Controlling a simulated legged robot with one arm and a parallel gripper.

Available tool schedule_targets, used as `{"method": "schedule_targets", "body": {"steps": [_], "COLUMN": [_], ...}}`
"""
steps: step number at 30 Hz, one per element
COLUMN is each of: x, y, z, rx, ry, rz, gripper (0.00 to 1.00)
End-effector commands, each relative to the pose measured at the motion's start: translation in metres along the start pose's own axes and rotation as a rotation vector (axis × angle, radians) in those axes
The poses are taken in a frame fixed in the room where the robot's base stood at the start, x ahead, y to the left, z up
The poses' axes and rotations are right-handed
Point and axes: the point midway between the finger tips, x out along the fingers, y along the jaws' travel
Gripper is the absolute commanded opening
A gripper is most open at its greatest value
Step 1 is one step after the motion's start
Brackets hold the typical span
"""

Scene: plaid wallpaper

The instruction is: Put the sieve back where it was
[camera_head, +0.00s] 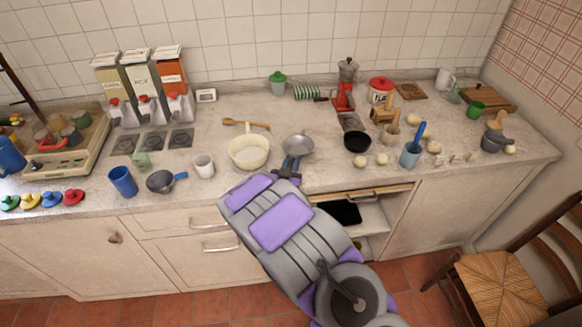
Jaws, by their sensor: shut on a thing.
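The sieve (299,145) is a round grey metal piece with its handle toward me. It is just right of the cream bowl (249,153), over the counter near its front edge. My gripper (291,166) is shut on the sieve's handle. My arm hides part of the handle and the counter front below it. I cannot tell whether the sieve touches the counter or hangs slightly above it.
A wooden spoon (246,123) lies behind the bowl. A white cup (203,166) and a dark blue-handled pan (163,181) stand left. The counter behind the sieve is clear. A drawer below (364,192) is open.

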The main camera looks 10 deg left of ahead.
Motion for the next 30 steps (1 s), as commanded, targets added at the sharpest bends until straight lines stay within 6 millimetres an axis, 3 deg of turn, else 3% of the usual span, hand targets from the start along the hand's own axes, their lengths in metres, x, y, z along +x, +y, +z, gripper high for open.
{"method": "schedule_targets", "body": {"steps": [7, 8, 15, 24, 30], "x": [0.000, 0.000, 0.000, -0.002, -0.020], "y": [-0.001, -0.001, -0.001, -0.001, -0.002], "z": [0.006, 0.006, 0.005, 0.005, 0.004], "rx": [0.001, 0.001, 0.001, 0.001, 0.002], "ry": [0.001, 0.001, 0.002, 0.002, 0.003], "rz": [-0.001, -0.001, -0.001, -0.001, -0.002], "gripper": [0.00, 0.22, 0.45, 0.47, 0.47]}}
